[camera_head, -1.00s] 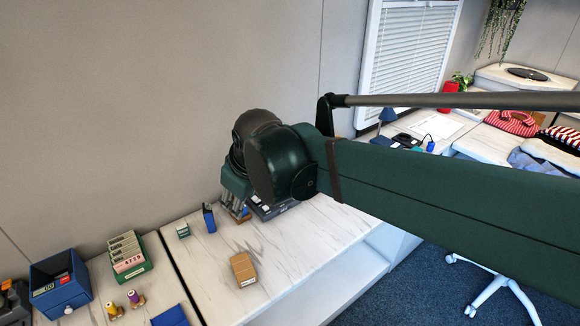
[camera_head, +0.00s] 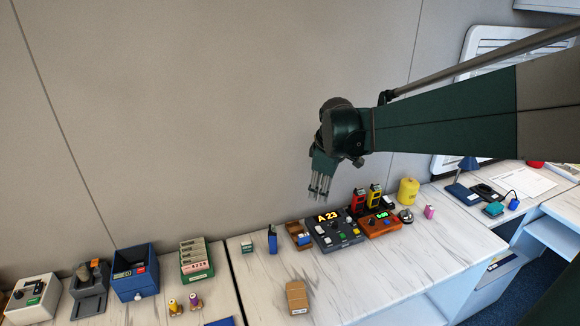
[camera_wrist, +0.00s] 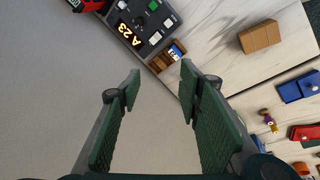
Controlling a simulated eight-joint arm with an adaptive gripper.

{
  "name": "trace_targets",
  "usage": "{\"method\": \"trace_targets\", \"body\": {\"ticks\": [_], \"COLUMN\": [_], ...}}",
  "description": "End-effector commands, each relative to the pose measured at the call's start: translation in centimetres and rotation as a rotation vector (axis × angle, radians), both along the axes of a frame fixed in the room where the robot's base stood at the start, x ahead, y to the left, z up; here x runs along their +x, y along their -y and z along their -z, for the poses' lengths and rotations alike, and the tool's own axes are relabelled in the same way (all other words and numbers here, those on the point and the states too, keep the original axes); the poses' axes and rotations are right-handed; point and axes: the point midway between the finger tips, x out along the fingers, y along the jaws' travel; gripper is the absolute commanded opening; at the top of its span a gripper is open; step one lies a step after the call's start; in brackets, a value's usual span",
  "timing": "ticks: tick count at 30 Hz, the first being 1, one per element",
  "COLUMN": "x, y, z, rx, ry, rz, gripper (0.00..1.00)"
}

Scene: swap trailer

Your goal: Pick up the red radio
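The red radio (camera_head: 359,199) stands upright at the back of the counter (camera_head: 375,277), close to the wall, just left of a similar yellow radio (camera_head: 375,195). A dark console (camera_head: 335,235) reading "A 23" is in front of it. My gripper (camera_head: 319,193) points down in the air to the left of the red radio, above the console's back. In the wrist view my gripper (camera_wrist: 160,88) is open with nothing between its fingers. A red thing, likely the radio (camera_wrist: 86,4), is cut off at the top left there.
An orange device (camera_head: 381,225) sits in front of the radios, with a yellow canister (camera_head: 408,191) to the right. A wooden box (camera_head: 299,234) and a brown package (camera_head: 296,296) are to the left. The wall (camera_head: 220,100) rises directly behind.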

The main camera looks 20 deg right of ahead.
Motion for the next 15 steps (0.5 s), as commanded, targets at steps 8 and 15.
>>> {"method": "trace_targets", "body": {"ticks": [8, 15], "x": [3.8, 6.6], "y": [4.1, 7.6], "z": [0.8, 2.2], "rx": [-0.031, -0.051], "ry": [-0.059, -0.11], "rz": [-0.115, -0.22], "gripper": [0.35, 0.35]}}
